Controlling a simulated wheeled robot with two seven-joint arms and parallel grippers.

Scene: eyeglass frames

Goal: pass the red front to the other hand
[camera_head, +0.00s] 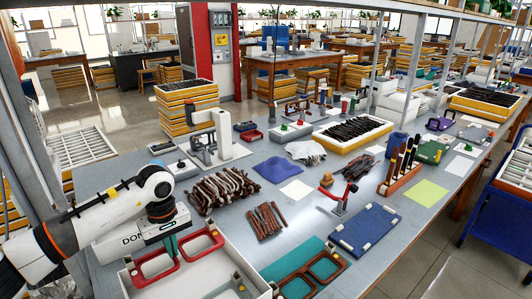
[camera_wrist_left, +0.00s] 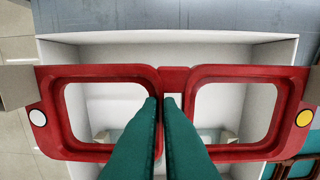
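The red front (camera_head: 206,243) is a flat frame with two large rectangular openings and a narrow bridge. It lies level above a white tray (camera_head: 199,284) at the lower left of the head view. In the left wrist view the red front (camera_wrist_left: 175,76) spans nearly the whole width, with a white dot at its left end and a yellow dot at its right end. My left gripper (camera_head: 170,245) has green fingers, close together at the bridge in the left wrist view (camera_wrist_left: 162,101); it appears shut on the front. My right gripper is not in view.
A brown front (camera_head: 310,277) lies on a teal mat right of the tray. Beyond are brown sticks (camera_head: 266,220), a red stand (camera_head: 340,197) and a blue board (camera_head: 366,229). The grey bench has a narrow bare strip between the sticks and the tray.

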